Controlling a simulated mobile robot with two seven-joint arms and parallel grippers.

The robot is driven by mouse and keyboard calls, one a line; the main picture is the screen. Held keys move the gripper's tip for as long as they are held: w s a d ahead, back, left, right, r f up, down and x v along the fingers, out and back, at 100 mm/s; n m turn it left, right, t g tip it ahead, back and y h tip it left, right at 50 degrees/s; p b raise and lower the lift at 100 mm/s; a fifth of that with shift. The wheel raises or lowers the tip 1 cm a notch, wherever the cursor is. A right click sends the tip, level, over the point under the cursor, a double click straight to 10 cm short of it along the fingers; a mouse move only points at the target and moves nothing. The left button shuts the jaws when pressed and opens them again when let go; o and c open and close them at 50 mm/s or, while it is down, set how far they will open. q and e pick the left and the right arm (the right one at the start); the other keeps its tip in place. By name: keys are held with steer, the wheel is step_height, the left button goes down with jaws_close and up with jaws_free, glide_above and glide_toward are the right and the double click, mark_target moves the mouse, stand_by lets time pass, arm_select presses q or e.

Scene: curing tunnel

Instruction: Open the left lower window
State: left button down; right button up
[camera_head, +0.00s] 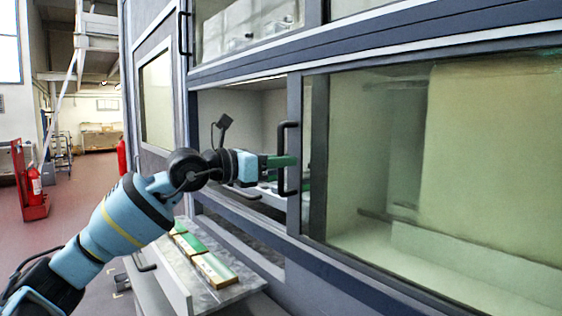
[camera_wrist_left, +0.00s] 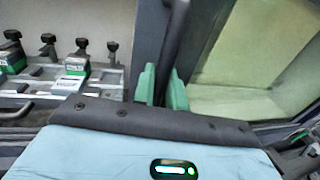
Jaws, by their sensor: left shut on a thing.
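The left lower window (camera_head: 294,215) has a dark frame and a vertical black handle (camera_head: 282,135) near its left edge. An open gap into the tunnel shows to the left of this frame. My left gripper (camera_head: 284,161) has green fingers and is shut on the handle at about its middle. In the left wrist view the two fingers (camera_wrist_left: 162,88) stand on either side of the dark upright handle bar (camera_wrist_left: 172,45). Tinted glass (camera_wrist_left: 265,60) lies to the right of it. My right gripper is in neither view.
Inside the gap, a rack holds several black-topped fixtures (camera_wrist_left: 82,48) with green and white blocks. Below the opening, a metal shelf (camera_head: 238,290) bears green-and-tan blocks (camera_head: 214,270). The upper window (camera_head: 250,25) sits above.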

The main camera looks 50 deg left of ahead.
arm_select(q)
steer(key=shift+d+r, duration=0.1)
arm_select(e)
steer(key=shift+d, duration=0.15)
arm_select(q)
steer(key=c, duration=1.5)
jaws_free()
steer(key=shift+s+a+f+b, duration=0.3)
steer(key=shift+f+b, duration=0.1)
steer(key=shift+b, duration=0.2)
steer(key=b+v, duration=0.6)
steer(key=v, duration=0.1)
steer(key=shift+d+r, duration=0.2)
steer(key=shift+r, duration=0.2)
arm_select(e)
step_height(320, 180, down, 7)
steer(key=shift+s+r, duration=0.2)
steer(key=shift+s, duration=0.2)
